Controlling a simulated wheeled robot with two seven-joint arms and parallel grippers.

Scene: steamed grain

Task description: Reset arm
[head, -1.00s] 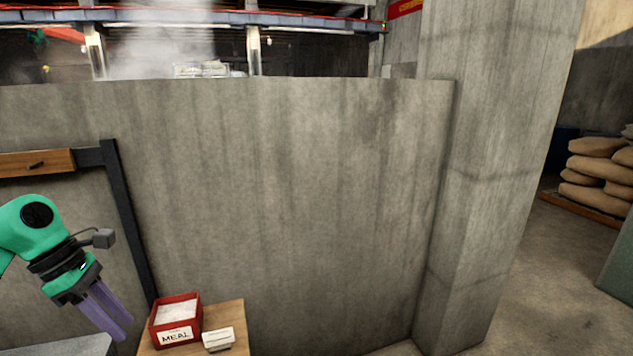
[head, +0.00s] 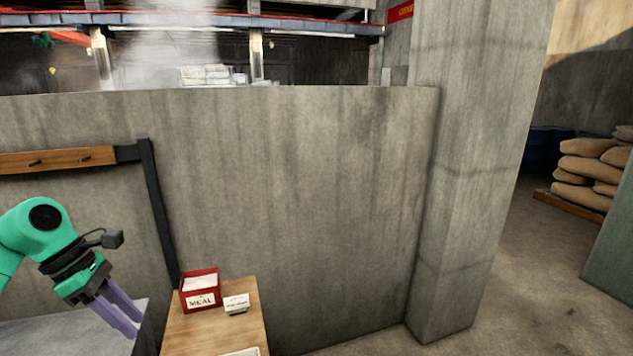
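My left arm is green and comes in from the left edge in the head view. Its gripper (head: 121,312) has two purple fingers pointing down and to the right. The fingers lie close together in this view, and I cannot tell whether they are open or shut. Nothing shows between them. The gripper is in front of a grey surface (head: 50,335), to the left of a wooden table (head: 215,335). My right gripper is not in view.
A red box labelled MEAL (head: 200,299) and a small white card (head: 236,303) stand on the wooden table. A concrete wall (head: 290,200) and pillar (head: 475,180) are behind. Stacked sacks (head: 590,172) lie at the far right, with open floor (head: 530,300) before them.

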